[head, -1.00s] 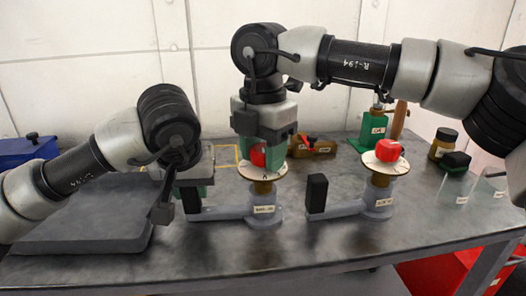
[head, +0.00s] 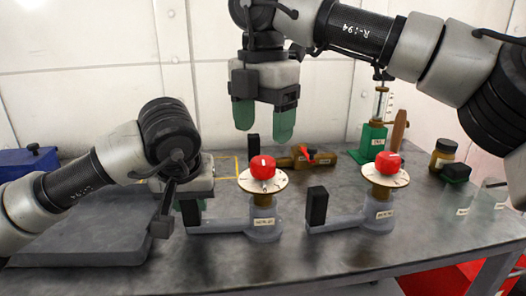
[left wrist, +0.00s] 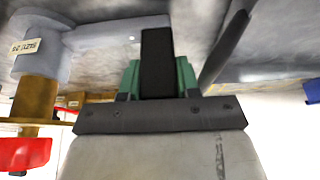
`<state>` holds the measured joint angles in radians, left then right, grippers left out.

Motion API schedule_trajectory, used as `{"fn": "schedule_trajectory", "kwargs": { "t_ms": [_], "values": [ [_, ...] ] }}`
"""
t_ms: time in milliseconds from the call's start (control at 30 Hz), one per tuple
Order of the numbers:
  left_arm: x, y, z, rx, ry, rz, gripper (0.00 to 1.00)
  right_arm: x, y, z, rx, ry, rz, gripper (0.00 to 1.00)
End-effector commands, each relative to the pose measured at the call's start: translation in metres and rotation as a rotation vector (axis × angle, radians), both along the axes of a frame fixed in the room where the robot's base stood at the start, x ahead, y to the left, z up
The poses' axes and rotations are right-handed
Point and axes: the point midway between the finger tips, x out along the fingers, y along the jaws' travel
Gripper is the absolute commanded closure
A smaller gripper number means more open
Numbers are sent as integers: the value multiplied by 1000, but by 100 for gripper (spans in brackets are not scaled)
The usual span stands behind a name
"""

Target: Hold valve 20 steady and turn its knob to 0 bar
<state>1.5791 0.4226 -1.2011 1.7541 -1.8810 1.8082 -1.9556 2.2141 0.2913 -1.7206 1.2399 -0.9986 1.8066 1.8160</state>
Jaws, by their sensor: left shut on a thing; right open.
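The left valve (head: 264,222) has a grey body, a brass neck, a pale round dial (head: 278,184) and a red knob (head: 262,167) with a white mark pointing towards the back. Its label is too small to read surely. My left gripper (head: 190,204) is shut on the black grip (left wrist: 157,62) at the end of this valve's side arm. The left wrist view shows the grip between green finger pads. My right gripper (head: 264,118) is open and empty above the red knob, apart from it. A similar valve (head: 378,216) with a red knob stands to the right.
A green-based device (head: 372,142) and a brass piece with a red part (head: 306,157) stand behind. Jars (head: 444,150) and clear containers are at the right. A dark slab (head: 85,225) lies at the left, with a blue box (head: 28,162) beyond. The front tabletop is clear.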

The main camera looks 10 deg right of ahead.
Motion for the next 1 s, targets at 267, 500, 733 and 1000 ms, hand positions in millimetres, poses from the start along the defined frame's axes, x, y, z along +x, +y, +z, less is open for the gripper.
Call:
{"fn": "schedule_trajectory", "kwargs": {
  "t_ms": [267,500,733,1000],
  "values": [
    [0,0,-1,0,2,-1,100,1,0,40,0,0,-1,30],
    [0,0,-1,0,2,-1,100,0,0,46,0,1,0,30],
    [0,0,-1,0,2,0,100,0,0,46,0,0,0,30],
    [0,0,0,0,1,0,38,0,0,46,0,0,-1,30]
  ]
}}
